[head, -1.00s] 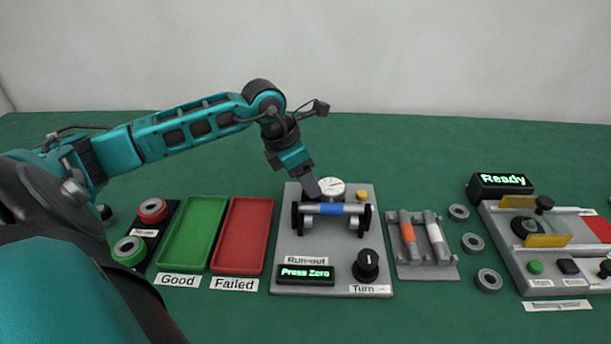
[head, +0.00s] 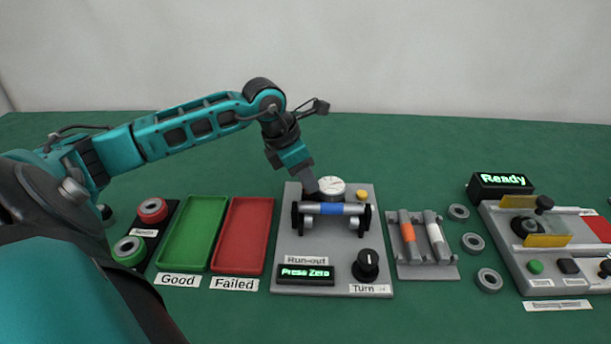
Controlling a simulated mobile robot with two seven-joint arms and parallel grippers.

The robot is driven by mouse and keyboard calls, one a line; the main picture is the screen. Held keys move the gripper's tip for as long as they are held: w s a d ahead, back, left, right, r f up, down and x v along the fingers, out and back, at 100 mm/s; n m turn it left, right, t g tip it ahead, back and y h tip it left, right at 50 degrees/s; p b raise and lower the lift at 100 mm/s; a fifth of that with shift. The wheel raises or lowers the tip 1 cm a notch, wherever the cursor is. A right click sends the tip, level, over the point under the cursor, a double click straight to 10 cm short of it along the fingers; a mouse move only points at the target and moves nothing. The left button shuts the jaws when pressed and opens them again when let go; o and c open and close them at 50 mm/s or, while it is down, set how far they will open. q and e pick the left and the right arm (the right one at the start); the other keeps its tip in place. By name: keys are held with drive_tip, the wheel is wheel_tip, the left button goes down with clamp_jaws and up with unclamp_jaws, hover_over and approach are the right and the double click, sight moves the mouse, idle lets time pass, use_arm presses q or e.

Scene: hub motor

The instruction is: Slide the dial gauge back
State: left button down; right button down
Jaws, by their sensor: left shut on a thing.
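The dial gauge (head: 331,186) has a round white face and stands at the back of the grey run-out plate (head: 345,250). Just in front of it, a shaft with a blue middle band (head: 333,209) lies across two black supports. My left gripper (head: 313,192) points down at the left side of the gauge and is shut; its fingertips are partly hidden, and the gauge is the thing at them. The display (head: 306,273) reads "Press Zero". A yellow button (head: 362,195) is right of the gauge. My right gripper is not in view.
A black knob (head: 367,265) labelled "Turn" is at the plate's front right. Green (head: 163,262) and red (head: 217,268) trays lie to the left. A rack (head: 424,268) with orange and white shafts, loose rings (head: 473,243) and a "Ready" station (head: 500,186) are to the right.

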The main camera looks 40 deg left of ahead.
use_arm(q)
drive_tip(key=shift+w+a, duration=0.95)
drive_tip(key=shift+w, duration=0.15)
drive_tip(key=shift+a+r, duration=0.1)
drive_tip(key=c, duration=0.8)
unclamp_jaws()
drive_tip(key=shift+w, duration=0.1)
drive_tip(key=shift+c, duration=0.2)
drive_tip(key=v, duration=1.2)
drive_tip(key=shift+s+r, duration=0.2)
drive_tip(key=shift+r, duration=0.15)
drive_tip(key=shift+a, duration=0.1)
